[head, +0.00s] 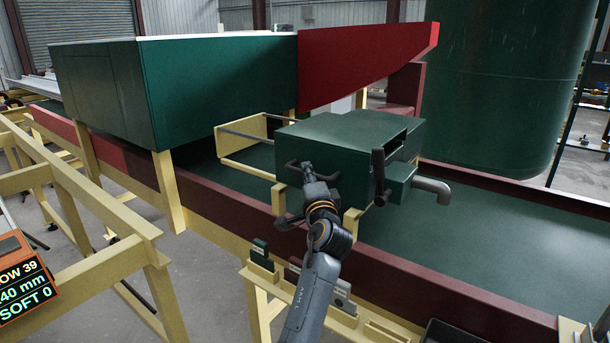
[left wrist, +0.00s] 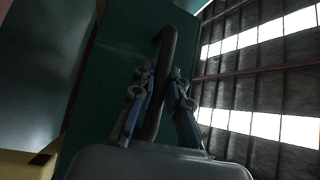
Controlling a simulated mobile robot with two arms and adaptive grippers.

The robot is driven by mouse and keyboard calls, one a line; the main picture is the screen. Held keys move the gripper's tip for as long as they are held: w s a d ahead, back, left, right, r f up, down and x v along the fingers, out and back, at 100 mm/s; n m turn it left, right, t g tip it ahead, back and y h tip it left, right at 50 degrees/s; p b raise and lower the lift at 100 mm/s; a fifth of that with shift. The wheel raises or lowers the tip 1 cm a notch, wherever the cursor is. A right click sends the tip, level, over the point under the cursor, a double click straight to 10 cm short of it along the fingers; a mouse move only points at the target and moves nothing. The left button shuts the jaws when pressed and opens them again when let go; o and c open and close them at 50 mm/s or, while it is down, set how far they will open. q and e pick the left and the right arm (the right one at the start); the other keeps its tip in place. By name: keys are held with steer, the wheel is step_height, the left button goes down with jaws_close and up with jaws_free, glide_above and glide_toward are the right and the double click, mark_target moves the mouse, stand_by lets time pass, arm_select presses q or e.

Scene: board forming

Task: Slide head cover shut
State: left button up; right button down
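The head cover (head: 335,133) is a dark green box on the line at the middle of the head view. It stands beside an open yellow frame (head: 243,137) with rails reaching left. A dark bar handle (left wrist: 168,45) on a green face runs between the fingers of my left gripper (left wrist: 162,80) in the left wrist view. The fingers lie close on both sides of the bar and appear closed on it. In the head view my left gripper (head: 308,190) is at the cover's near face. My right gripper is not in view.
A large green housing (head: 205,85) with a red guard (head: 360,62) stands left and behind. A grey bent pipe (head: 433,187) and a dark upright lever (head: 380,172) are at the cover's right. A yellow railing (head: 75,185) stands at left. The green belt (head: 490,235) is clear at right.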

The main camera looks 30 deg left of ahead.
arm_select(q)
steer(key=o, duration=0.3)
steer(key=v, duration=0.7)
steer(key=shift+s+d, duration=0.15)
steer(key=shift+d, duration=0.05)
steer(key=shift+f, duration=0.1)
